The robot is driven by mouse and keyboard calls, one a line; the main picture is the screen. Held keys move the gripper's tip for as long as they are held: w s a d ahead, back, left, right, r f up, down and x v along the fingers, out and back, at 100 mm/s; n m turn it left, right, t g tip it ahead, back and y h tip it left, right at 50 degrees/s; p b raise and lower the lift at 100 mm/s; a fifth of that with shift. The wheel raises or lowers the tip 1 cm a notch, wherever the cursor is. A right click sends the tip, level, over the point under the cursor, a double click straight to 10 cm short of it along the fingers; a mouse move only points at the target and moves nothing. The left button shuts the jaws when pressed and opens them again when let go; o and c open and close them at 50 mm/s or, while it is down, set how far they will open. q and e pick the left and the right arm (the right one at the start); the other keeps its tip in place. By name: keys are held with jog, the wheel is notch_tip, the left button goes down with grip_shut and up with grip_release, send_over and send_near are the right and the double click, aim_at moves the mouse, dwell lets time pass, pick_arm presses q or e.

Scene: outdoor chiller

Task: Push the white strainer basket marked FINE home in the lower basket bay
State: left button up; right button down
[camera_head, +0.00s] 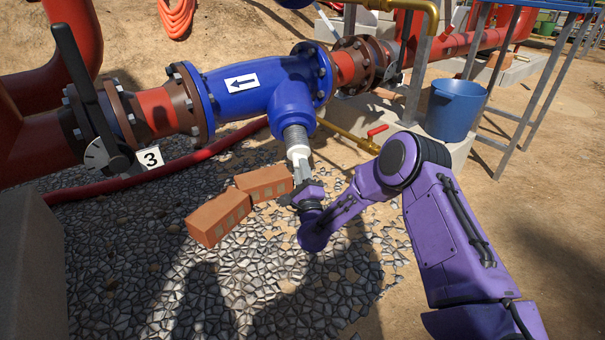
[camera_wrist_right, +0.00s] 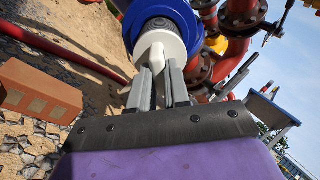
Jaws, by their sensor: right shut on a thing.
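The strainer basket (camera_head: 296,136) has a grey mesh body and a white end cap. It stands tilted in the downward mouth of the blue strainer body's lower bay (camera_head: 291,104), with a length of mesh showing outside the rim. In the right wrist view the basket's white end (camera_wrist_right: 161,45) faces me, with the blue bay rim (camera_wrist_right: 186,20) around the darker mesh behind it. My right gripper (camera_head: 301,175) is below the basket, shut on its white grip; its fingers also show in the wrist view (camera_wrist_right: 160,88). I cannot read the FINE mark. My left gripper is not in view.
Two bricks (camera_head: 219,218) (camera_head: 264,182) lie on the gravel left of my right gripper. A red-handled valve (camera_head: 377,131) and brass pipe are to the right, near a blue bucket (camera_head: 453,109). A red hose (camera_head: 190,158) runs behind the bricks.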

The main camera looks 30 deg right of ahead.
aim_at(299, 155)
jog(key=shift+w+d+r, duration=0.2)
jog(key=shift+w+r, duration=0.05)
jog(key=shift+w, duration=0.45)
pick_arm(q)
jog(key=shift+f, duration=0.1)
pick_arm(e)
jog(key=shift+x, duration=0.95)
pick_arm(q)
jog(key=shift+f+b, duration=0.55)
jog(key=shift+b, duration=0.1)
pick_arm(e)
jog(key=shift+x, duration=2.4)
jog(key=c, duration=0.5)
grip_release()
jog(key=shift+s, duration=0.1)
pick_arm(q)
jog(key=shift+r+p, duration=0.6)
pick_arm(e)
jog(key=shift+v, duration=3.45)
